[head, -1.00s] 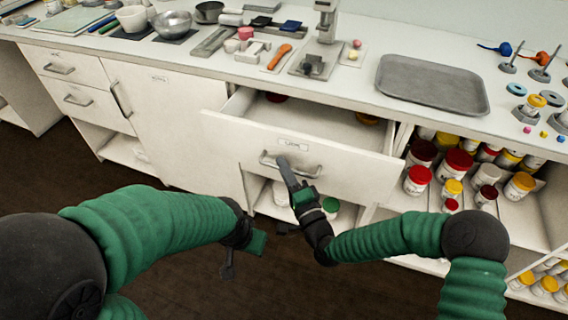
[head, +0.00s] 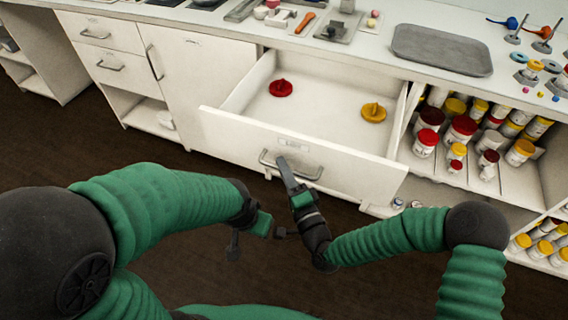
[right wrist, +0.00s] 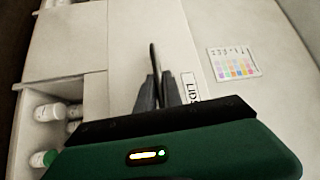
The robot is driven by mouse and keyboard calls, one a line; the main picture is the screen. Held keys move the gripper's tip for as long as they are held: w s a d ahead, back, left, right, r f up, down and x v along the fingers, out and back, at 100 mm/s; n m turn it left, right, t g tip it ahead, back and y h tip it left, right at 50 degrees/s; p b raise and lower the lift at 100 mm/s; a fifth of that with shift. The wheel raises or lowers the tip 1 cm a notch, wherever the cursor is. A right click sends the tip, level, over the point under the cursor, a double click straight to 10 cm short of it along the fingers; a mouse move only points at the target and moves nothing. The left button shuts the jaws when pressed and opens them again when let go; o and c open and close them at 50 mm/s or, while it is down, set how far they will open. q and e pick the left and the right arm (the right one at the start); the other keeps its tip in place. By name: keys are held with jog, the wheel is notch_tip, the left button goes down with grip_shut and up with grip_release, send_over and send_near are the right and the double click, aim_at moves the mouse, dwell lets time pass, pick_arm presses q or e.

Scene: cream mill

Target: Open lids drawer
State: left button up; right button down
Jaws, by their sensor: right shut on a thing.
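The lids drawer (head: 240,125) is pulled well out of the white counter in the head view. Inside lie a red lid (head: 281,88) and a yellow lid (head: 374,112), apart from each other. My right gripper (head: 282,164) is shut on the drawer's grey bar handle (head: 308,173), left of its middle. In the right wrist view its fingers (right wrist: 155,92) close around the handle, beside a label reading LIDS (right wrist: 189,90). My left gripper (head: 250,228) hangs low in front of the cabinet, away from the drawer; its jaws are too unclear to judge.
Shelves right of the drawer hold several jars with red and yellow caps (head: 462,130). A grey tray (head: 440,50) lies on the counter above. A closed cabinet door (head: 195,75) and smaller drawers (head: 105,32) are at left. The dark floor in front is clear.

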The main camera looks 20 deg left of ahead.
jog(key=shift+d+f, duration=0.25)
jog(key=shift+f, duration=0.05)
jog(key=c, duration=1.5)
grip_release()
jog(key=shift+d, duration=0.1)
jog(key=shift+c, duration=0.2)
jog(key=shift+o, duration=0.2)
jog(key=shift+r, duration=0.1)
jog(key=shift+s, duration=0.1)
jog(key=p+v, duration=0.1)
jog(key=v, duration=1.5)
jog(key=shift+s+d, duration=0.2)
jog(key=shift+s, duration=0.1)
